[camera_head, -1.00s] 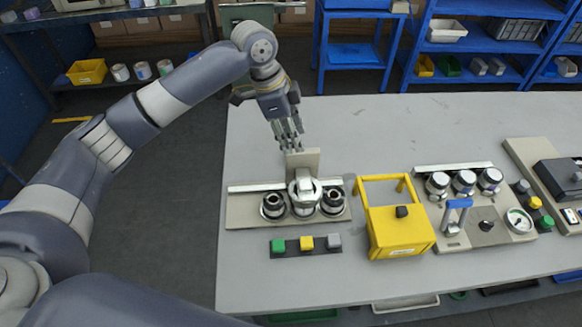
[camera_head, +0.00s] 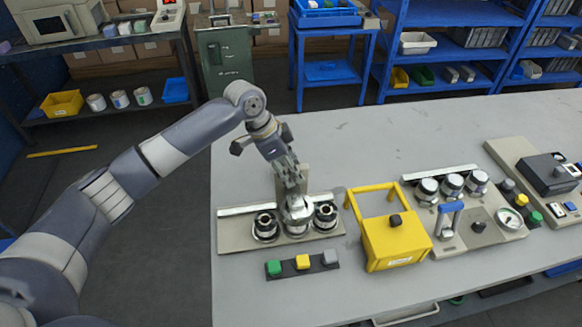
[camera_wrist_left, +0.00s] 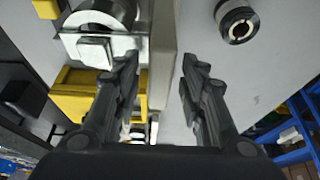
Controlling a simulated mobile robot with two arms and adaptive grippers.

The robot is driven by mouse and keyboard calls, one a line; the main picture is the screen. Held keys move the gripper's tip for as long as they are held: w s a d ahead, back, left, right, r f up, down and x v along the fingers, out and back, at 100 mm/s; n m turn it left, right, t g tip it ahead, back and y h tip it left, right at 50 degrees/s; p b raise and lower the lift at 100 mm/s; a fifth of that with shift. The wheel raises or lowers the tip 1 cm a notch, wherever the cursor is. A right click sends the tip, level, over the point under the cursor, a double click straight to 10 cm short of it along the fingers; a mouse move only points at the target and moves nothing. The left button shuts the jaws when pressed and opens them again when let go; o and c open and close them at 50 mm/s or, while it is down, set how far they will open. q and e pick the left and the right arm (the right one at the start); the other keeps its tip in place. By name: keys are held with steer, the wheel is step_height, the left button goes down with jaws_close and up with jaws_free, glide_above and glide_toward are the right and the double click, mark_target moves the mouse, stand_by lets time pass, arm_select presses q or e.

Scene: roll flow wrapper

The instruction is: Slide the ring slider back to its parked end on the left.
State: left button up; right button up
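The ring slider (camera_head: 297,216) is a pale metallic piece with an upright beige plate behind it. It stands between two black-and-chrome rolls on the wrapper's base plate (camera_head: 235,236), nearer the right roll (camera_head: 326,214) than the left roll (camera_head: 265,226). My left gripper (camera_head: 292,188) is low at the slider, partly hiding it. In the left wrist view the fingers (camera_wrist_left: 158,85) are spread on either side of the beige plate, which lies closer to the left finger; contact cannot be told. The slider's pale block (camera_wrist_left: 93,50) shows at upper left. My right gripper is not in view.
A strip with green, yellow and grey buttons (camera_head: 302,262) lies in front of the wrapper. A yellow framed box (camera_head: 396,243) stands close on the right, then a gauge station (camera_head: 468,217). The table behind the wrapper is clear.

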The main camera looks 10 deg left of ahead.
arm_select(q)
steer(key=shift+d+f, duration=0.1)
steer(key=shift+f, duration=0.2)
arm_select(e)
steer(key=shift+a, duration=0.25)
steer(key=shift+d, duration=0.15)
arm_select(q)
steer(key=c, duration=0.8)
jaws_close()
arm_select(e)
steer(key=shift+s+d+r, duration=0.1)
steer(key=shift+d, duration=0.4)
arm_select(q)
steer(key=s+a+p, duration=0.3)
steer(key=a, duration=0.4)
steer(key=s+a+p, duration=0.3)
steer(key=a, duration=0.5)
steer(key=shift+s+a, duration=0.2)
steer(key=shift+a, duration=0.1)
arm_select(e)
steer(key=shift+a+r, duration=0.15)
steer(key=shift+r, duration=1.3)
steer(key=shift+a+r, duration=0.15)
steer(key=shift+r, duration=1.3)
